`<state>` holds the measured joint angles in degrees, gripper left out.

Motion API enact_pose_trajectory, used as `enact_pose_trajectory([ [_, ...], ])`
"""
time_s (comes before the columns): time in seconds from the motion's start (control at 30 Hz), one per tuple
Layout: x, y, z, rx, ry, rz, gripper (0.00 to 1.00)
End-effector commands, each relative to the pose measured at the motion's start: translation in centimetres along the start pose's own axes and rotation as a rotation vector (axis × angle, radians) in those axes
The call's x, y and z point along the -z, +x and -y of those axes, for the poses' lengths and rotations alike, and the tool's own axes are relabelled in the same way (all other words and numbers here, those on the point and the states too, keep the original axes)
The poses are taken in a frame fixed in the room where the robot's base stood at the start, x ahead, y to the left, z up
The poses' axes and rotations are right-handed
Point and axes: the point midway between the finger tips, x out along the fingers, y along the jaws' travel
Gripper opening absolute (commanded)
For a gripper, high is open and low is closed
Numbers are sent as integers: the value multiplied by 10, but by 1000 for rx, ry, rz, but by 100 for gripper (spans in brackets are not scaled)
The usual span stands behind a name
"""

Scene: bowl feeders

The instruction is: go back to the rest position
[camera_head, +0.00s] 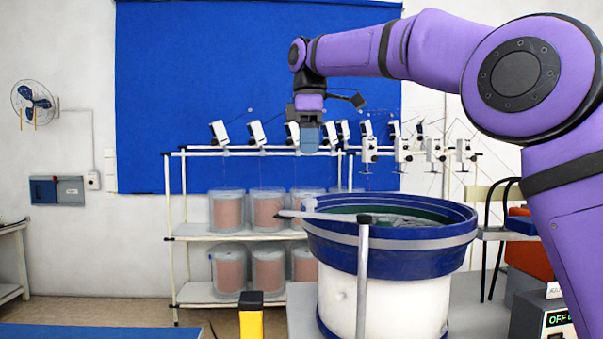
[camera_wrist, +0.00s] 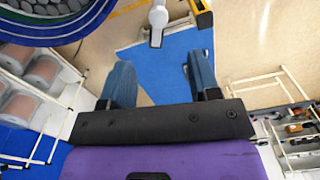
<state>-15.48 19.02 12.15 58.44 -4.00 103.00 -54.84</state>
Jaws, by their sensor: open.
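My gripper (camera_head: 308,143) hangs pointing down in the head view, high up in front of the blue wall panel. It is above and to the left of the blue bowl feeder (camera_head: 395,255). In the wrist view its two blue-grey fingers stand wide apart, with nothing between the fingertips (camera_wrist: 160,64). The bowl feeder shows in the wrist view as a blue rim (camera_wrist: 62,36) at the upper left, apart from the fingers. Grey parts lie inside the bowl.
A white rack (camera_head: 205,234) with several copper-coloured spools stands behind. A grey post (camera_head: 363,280) rises before the bowl, and a yellow post (camera_head: 250,318) stands to its left. A control box (camera_head: 545,315) is at lower right. Open floor lies at left.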

Motion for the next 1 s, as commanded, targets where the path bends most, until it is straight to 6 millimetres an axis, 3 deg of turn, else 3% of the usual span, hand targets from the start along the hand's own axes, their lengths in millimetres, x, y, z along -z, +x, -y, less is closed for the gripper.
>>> enact_pose_trajectory([
  [0.17, -5, -1, 4, -10, 22, -2, 56],
  [0.27, -19, -2, 14, -30, 79, -5, 56],
  [0.57, -89, 9, 70, -129, 379, -45, 56],
  [0.77, -138, 32, 114, -188, 594, -90, 56],
  [1.0, -194, 75, 172, -248, 852, -165, 56],
])
